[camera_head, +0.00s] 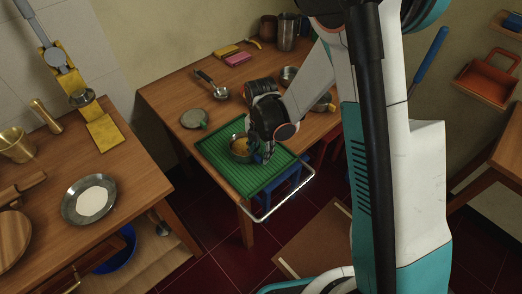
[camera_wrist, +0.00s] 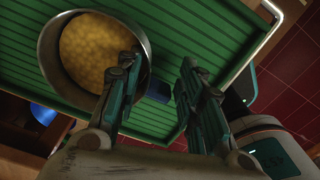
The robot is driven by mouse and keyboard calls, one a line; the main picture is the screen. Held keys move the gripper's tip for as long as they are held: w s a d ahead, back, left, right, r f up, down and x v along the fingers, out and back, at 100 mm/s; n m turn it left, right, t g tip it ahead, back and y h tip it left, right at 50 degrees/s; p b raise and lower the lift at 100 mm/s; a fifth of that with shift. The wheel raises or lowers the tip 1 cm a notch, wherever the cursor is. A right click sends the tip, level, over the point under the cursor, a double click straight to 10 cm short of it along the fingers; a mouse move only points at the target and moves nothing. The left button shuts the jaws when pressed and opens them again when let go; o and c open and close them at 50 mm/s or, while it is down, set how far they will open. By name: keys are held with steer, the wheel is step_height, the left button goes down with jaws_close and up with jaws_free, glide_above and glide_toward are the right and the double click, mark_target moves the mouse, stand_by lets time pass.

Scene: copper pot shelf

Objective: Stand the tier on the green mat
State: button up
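The tier is a round metal bowl (camera_head: 233,152) with yellow food in it, on the ribbed green mat (camera_head: 232,176) at the table's front corner. In the wrist view the tier (camera_wrist: 48,58) is at upper left over the green mat (camera_wrist: 215,30) and looks upright. My gripper (camera_wrist: 160,62) is open. Its left finger overlaps the tier's right side and its right finger is outside, over the mat, with a gap between them. The near rim is partly hidden by the left finger; I cannot tell whether they touch. In the head view my gripper (camera_head: 262,152) is just right of the tier.
A lidded or flat grey disc (camera_head: 194,118), a ladle (camera_head: 212,86), sponges (camera_head: 236,57) and metal cups (camera_head: 287,32) are farther back on the table. A second counter at left holds a plate (camera_head: 72,207) and brass pots (camera_head: 16,145). A pale rail (camera_head: 262,219) runs below the mat's front edge.

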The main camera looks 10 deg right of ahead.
steer(key=shift+o, duration=0.5)
steer(key=shift+r, duration=0.15)
steer(key=shift+r+p, duration=0.3)
steer(key=shift+r, duration=0.05)
steer(key=s+d+r+m+t+p, duration=0.15)
steer(key=r+m, duration=0.25)
steer(key=r, duration=0.4)
steer(key=s+d+r+m+t+p, duration=0.1)
steer(key=s+d+r+m, duration=0.25)
steer(key=r, duration=0.55)
steer(key=s+d+r+m+t+p, duration=0.1)
steer(key=s+r+m+p, duration=0.1)
steer(key=r+m, duration=0.45)
steer(key=s+d+r+m+t, duration=0.2)
steer(key=s+d+r+m, duration=0.1)
steer(key=s+m, duration=0.2)
steer(key=s+d+r+m+t, duration=0.1)
steer(key=s+d+r+m, duration=0.2)
steer(key=s+m, duration=0.3)
steer(key=r+m, duration=0.1)
steer(key=m, duration=0.1)
steer(key=shift+m+t, duration=0.3)
steer(key=shift+t, duration=0.05)
